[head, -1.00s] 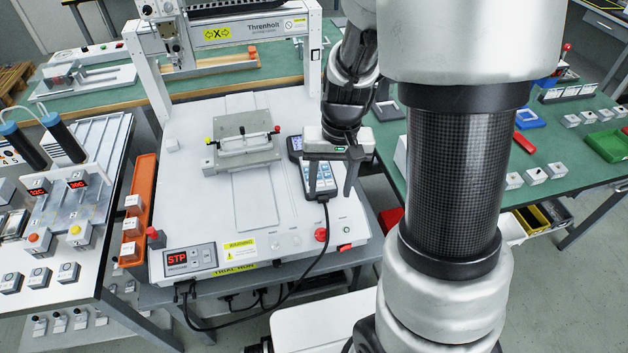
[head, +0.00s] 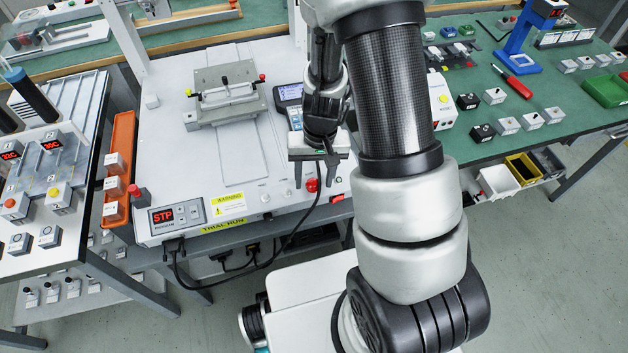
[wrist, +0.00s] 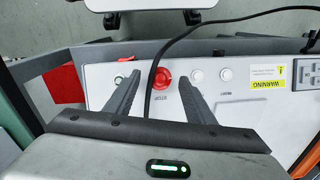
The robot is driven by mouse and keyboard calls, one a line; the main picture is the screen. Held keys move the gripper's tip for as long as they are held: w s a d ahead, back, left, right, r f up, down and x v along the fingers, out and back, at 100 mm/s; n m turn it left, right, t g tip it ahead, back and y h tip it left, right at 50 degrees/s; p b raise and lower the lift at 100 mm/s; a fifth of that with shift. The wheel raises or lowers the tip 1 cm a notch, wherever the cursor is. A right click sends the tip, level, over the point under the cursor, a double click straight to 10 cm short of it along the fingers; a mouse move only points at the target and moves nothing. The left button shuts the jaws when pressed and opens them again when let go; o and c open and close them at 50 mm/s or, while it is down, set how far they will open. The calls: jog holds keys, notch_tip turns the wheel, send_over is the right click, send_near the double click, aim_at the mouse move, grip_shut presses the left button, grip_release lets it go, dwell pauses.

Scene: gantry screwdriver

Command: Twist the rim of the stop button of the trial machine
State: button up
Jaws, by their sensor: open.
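The trial machine (head: 180,128) is a white bench unit with a "TRIAL RUN" label and a red "STP" display (head: 163,215). Its red round stop button (head: 312,185) is on the front right of the panel. In the wrist view the stop button (wrist: 162,78) shows above the printed word "STOP". My gripper (head: 314,180) is open and points down over the button. In the wrist view my gripper (wrist: 159,80) has one finger on each side of the button, with gaps. I cannot tell the height of the fingertips above the panel.
A black cable (wrist: 160,62) runs close beside the button, between my fingers. A teach pendant (head: 289,93) lies behind my gripper. A red rocker switch (head: 337,198) is to the right, and white buttons (wrist: 196,76) are near one finger. A clamp fixture (head: 225,95) stands on the deck.

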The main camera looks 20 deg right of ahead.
jog(key=shift+f, duration=0.25)
jog(key=c, duration=1.1)
jog(key=shift+o, duration=0.2)
